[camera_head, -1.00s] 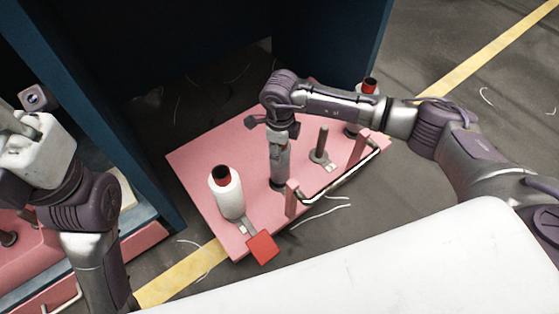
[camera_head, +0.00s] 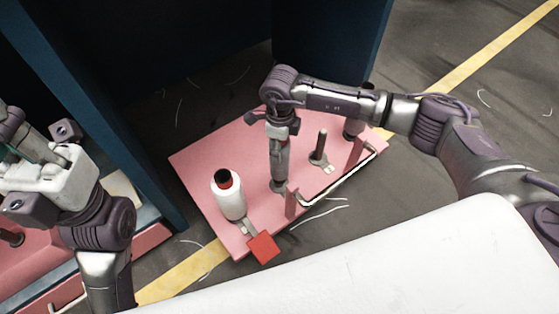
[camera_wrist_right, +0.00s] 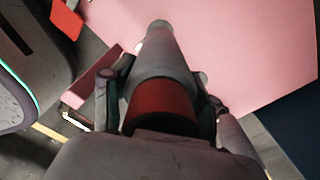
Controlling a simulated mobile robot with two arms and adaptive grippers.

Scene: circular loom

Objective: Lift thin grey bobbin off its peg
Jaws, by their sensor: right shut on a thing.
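The thin grey bobbin (camera_head: 279,168) stands roughly upright over the pink plate. My right gripper (camera_head: 278,135) points down and is shut on its upper part. In the right wrist view the grey bobbin (camera_wrist_right: 164,58) has a red end (camera_wrist_right: 160,101) between the fingers of the right gripper (camera_wrist_right: 163,105). I cannot tell whether its lower end is clear of the peg, which is hidden. My left gripper (camera_head: 50,180) is at the left edge, away from the bobbin; its jaw opening is unclear.
A thick white bobbin (camera_head: 229,196) with a red core stands at the plate's front left, near a red square (camera_head: 263,248). A bare peg (camera_head: 321,146) stands to the right. A metal handle (camera_head: 340,180) runs along the pink plate's (camera_head: 200,160) front edge. A dark blue frame (camera_head: 120,120) rises at left.

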